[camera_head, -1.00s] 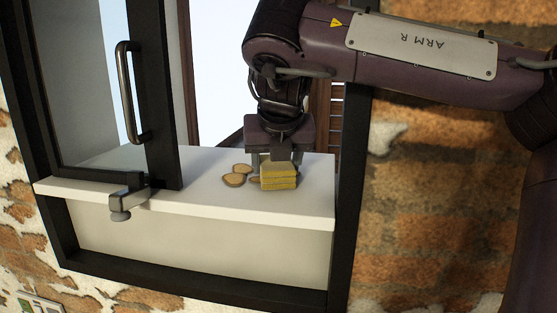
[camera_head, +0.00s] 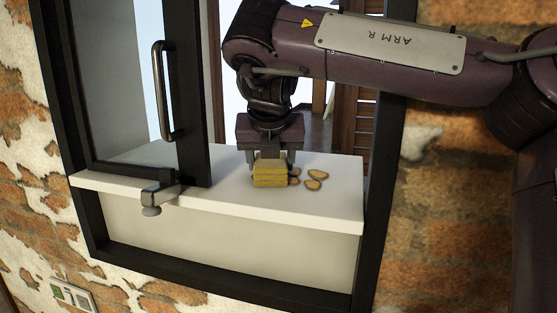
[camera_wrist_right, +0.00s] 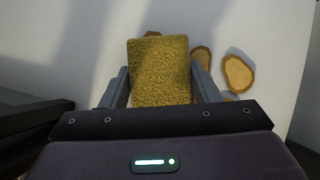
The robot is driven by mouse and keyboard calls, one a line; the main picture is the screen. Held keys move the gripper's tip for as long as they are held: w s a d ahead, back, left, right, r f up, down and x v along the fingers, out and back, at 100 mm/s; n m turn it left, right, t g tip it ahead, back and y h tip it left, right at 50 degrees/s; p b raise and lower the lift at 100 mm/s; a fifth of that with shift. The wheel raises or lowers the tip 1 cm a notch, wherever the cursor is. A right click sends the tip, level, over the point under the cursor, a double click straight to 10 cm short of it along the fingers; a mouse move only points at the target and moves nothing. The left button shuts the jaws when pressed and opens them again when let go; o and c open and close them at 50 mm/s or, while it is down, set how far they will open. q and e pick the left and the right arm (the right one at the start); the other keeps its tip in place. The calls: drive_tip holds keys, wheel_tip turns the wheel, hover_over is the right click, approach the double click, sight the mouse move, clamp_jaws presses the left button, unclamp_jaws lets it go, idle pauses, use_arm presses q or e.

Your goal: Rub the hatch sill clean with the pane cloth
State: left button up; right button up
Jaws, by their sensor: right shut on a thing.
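The hatch sill (camera_head: 215,195) is a white ledge below the window opening. My right gripper (camera_head: 272,158) points down over it, shut on the pane cloth (camera_head: 270,175), a yellow folded block. The cloth is at the sill surface; exact contact is hard to tell. In the right wrist view the cloth (camera_wrist_right: 160,75) sits between both fingers. Several flat tan patches with dark rims lie on the sill just right of the cloth, one being a tan patch (camera_head: 316,174); a patch also shows in the wrist view (camera_wrist_right: 237,73). My left gripper is out of view.
A dark-framed glass sash (camera_head: 188,110) with a metal handle (camera_head: 163,95) stands at the left of the sill. A grey clamp-like fitting (camera_head: 158,194) is on the sill's front edge. Brick wall (camera_head: 455,200) borders the opening on the right.

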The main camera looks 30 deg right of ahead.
drive_tip(key=shift+w+a, duration=2)
drive_tip(key=shift+w, duration=0.2)
drive_tip(key=shift+d, duration=0.1)
